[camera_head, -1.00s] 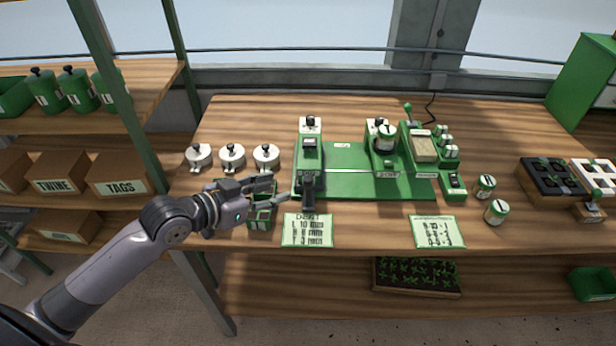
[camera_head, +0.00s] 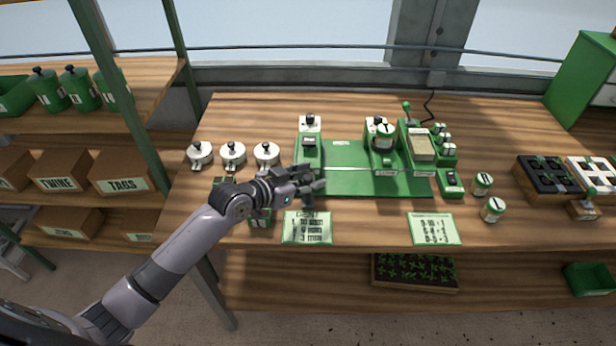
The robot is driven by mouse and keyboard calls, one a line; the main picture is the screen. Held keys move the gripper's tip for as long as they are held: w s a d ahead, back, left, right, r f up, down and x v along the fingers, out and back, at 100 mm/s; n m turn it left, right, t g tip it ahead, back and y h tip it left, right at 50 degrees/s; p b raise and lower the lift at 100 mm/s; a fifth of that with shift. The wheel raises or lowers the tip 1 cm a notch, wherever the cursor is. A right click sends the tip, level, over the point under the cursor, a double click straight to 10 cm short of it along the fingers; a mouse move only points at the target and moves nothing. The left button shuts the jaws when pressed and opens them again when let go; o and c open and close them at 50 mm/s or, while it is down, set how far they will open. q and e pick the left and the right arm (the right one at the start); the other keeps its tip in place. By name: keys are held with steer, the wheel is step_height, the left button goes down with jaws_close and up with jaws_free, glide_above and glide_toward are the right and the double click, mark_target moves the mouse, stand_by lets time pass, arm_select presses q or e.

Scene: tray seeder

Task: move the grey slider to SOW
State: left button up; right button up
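The green tray seeder (camera_head: 350,184) stands on the wooden bench. A small unit with a dark top (camera_head: 309,142) is at its left end, and a hopper (camera_head: 383,143) stands at its middle right. My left gripper (camera_head: 318,180) is at the front left corner of the seeder, over the dark upright handle there, and hides most of it. Its fingers are small and overlap the handle, so I cannot tell whether they grip it. I cannot make out the grey slider or a SOW mark for certain. My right gripper is not in view.
Several lidded white pots, one of them a white pot (camera_head: 266,154), stand left of the seeder. A depth card (camera_head: 307,228) lies in front of it, and another card (camera_head: 434,229) lies to the right. Green-white jars (camera_head: 493,209) and a black tray (camera_head: 546,178) are at the right.

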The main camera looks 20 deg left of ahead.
arm_select(q)
jaws_close()
stand_by(0.3)
stand_by(0.4)
